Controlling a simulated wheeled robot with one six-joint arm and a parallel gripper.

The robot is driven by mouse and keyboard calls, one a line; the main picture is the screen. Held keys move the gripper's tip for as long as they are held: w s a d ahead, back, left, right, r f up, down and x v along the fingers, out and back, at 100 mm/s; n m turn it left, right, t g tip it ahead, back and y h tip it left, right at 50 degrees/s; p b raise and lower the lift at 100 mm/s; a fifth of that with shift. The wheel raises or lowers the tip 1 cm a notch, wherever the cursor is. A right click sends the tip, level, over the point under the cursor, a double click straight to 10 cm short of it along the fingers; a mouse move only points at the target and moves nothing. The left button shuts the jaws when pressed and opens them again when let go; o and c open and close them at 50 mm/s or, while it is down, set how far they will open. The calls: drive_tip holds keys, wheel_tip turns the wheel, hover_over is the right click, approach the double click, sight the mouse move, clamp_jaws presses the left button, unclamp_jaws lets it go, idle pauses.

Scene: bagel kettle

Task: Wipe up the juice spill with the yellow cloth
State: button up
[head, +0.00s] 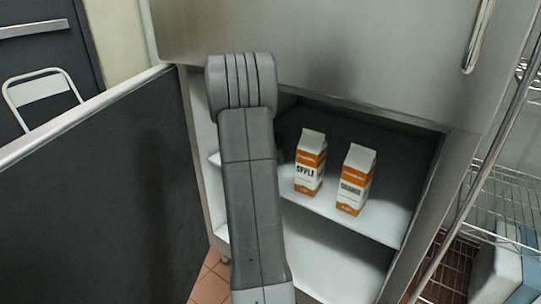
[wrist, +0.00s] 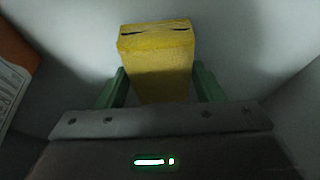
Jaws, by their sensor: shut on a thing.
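In the wrist view my gripper (wrist: 160,82) has its two green fingers closed on the sides of the yellow cloth (wrist: 155,45). The cloth looks like a thick folded block with dark slits along its far edge. It is in front of a pale, shaded surface; I cannot tell whether it touches it. In the head view my arm reaches into the open steel cabinet and hides my gripper and the cloth. No juice spill can be made out in either view.
Two orange-and-white cartons, one marked APPLE (head: 310,165) and another (head: 355,182) to its right, stand on the white shelf (head: 385,222). A carton's edge (wrist: 12,85) shows at the wrist view's left. The cabinet's open dark door (head: 110,200) is at left, a wire rack (head: 505,190) at right.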

drive_tip(key=shift+f, duration=0.3)
drive_tip(key=shift+w, duration=0.1)
drive_tip(key=shift+w+d+r+p, duration=0.25)
drive_tip(key=shift+w+d+p, duration=0.6)
drive_tip(key=shift+w, duration=0.2)
drive_tip(key=shift+w+d, duration=0.3)
drive_tip(key=shift+w, duration=0.15)
drive_tip(key=shift+f, duration=0.2)
drive_tip(key=shift+s+a+f, duration=0.25)
drive_tip(key=shift+s+a, duration=0.05)
drive_tip(key=shift+s, duration=0.15)
drive_tip(key=shift+s+a+f+b, duration=0.1)
drive_tip(key=shift+s+a+b, duration=0.35)
drive_tip(key=shift+s, duration=0.2)
drive_tip(key=shift+s+a+b, duration=0.4)
drive_tip(key=shift+s+b, duration=0.05)
drive_tip(key=shift+s, duration=0.15)
